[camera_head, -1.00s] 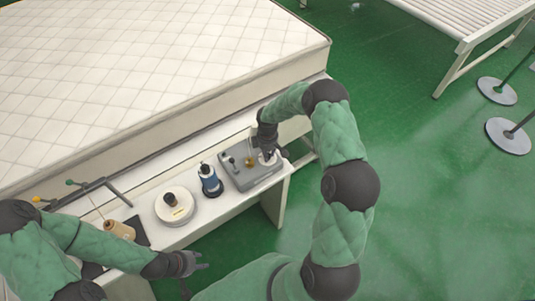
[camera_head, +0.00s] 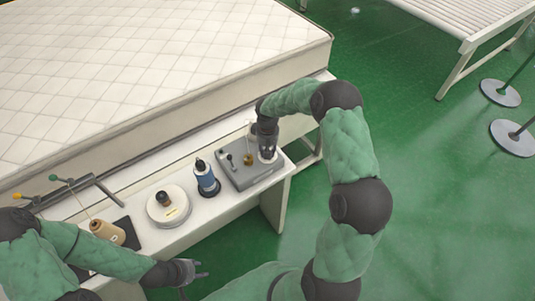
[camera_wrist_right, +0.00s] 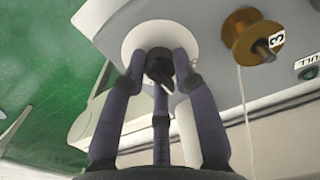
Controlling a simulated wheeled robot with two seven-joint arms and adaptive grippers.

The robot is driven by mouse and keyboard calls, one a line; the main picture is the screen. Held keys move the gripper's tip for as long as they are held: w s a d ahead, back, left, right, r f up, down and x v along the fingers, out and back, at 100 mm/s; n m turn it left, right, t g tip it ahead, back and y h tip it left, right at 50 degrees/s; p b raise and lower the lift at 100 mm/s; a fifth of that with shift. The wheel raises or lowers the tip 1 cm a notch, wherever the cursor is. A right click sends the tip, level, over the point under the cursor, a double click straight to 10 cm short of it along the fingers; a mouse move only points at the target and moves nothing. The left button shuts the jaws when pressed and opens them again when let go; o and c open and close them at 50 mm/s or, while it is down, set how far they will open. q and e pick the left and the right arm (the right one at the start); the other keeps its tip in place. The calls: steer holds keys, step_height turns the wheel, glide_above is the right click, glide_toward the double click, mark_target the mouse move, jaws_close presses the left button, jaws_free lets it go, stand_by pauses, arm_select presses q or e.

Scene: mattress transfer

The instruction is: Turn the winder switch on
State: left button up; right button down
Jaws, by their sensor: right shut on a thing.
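The winder is a grey box (camera_head: 252,181) at the right end of the white table. It carries a gold spool (camera_head: 248,159), which in the right wrist view (camera_wrist_right: 252,36) bears a label "3". My right gripper (camera_head: 267,152) is over the box's right part. In the right wrist view its fingers (camera_wrist_right: 160,65) close around a dark knob (camera_wrist_right: 160,70) on a round white disc (camera_wrist_right: 135,42); the fingers partly hide the knob. A green-lit part (camera_wrist_right: 312,72) is at that view's right edge. My left gripper (camera_head: 197,270) is open and empty, in front of the table.
Left of the winder stand a blue thread spool (camera_head: 206,180), a round white device (camera_head: 168,207) and a tan thread cone (camera_head: 108,232). A quilted mattress (camera_head: 150,75) lies behind the table.

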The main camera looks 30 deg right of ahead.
steer(key=m+b, duration=0.2)
steer(key=m, duration=0.2)
steer(key=shift+f+m+b, duration=0.15)
steer(key=shift+m+b, duration=0.15)
steer(key=shift+b, duration=0.1)
steer(key=shift+m+b, duration=0.9)
steer(key=shift+m, duration=1)
steer(key=c, duration=1)
jaws_free()
steer(key=shift+o, duration=0.2)
step_height(320, 180, up, 12)
